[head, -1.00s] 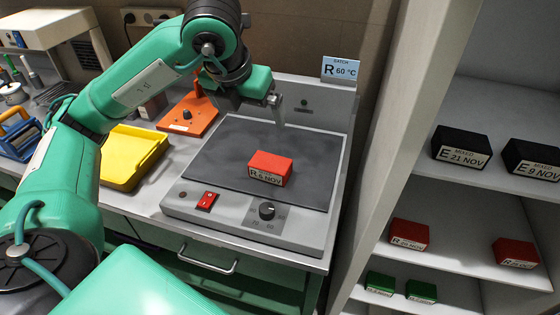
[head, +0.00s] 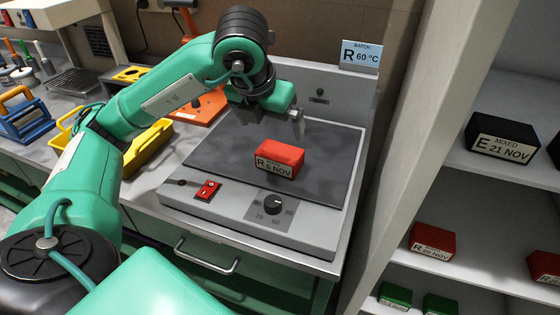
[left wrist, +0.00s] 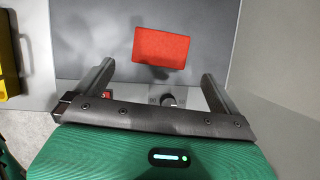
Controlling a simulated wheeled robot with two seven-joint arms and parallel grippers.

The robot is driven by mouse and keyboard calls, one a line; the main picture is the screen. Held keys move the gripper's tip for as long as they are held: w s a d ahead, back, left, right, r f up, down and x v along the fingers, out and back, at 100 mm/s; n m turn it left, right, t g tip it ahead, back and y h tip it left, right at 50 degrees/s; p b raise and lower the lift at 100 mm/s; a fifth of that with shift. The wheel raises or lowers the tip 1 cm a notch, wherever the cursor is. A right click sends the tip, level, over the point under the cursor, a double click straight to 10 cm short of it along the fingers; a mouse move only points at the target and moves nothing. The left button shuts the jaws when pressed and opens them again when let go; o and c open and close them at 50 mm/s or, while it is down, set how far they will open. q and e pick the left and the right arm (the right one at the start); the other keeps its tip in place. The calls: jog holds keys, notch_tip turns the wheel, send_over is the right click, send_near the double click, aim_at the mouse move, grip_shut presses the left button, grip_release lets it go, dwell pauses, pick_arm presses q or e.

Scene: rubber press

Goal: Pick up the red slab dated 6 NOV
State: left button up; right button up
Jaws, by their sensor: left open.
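A red slab (head: 281,157) lies on the dark plate of the grey press (head: 318,228). Its front label shows R and a date that appears to read 6 NOV. My left gripper (head: 275,123) is open above the plate, just behind and above the slab, and holds nothing. In the left wrist view the slab (left wrist: 161,48) lies beyond the two spread fingers (left wrist: 158,72), roughly centred between them and slightly turned. My right gripper is out of view.
The press has a red switch (head: 208,190) and a dial (head: 274,204). A sign (head: 360,56) reads R 60 °C. A yellow tray (head: 148,148) stands at left. On the right shelves are a black block (head: 502,136), another red slab (head: 432,241) marked 20 NOV and green ones (head: 395,294).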

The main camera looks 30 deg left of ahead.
aim_at(279, 151)
pick_arm(q)
jog(key=x, duration=0.7)
jog(key=shift+p+x, duration=0.45)
jog(key=shift+x, duration=1.85)
jog(key=shift+s, duration=0.1)
jog(key=c, duration=0.9)
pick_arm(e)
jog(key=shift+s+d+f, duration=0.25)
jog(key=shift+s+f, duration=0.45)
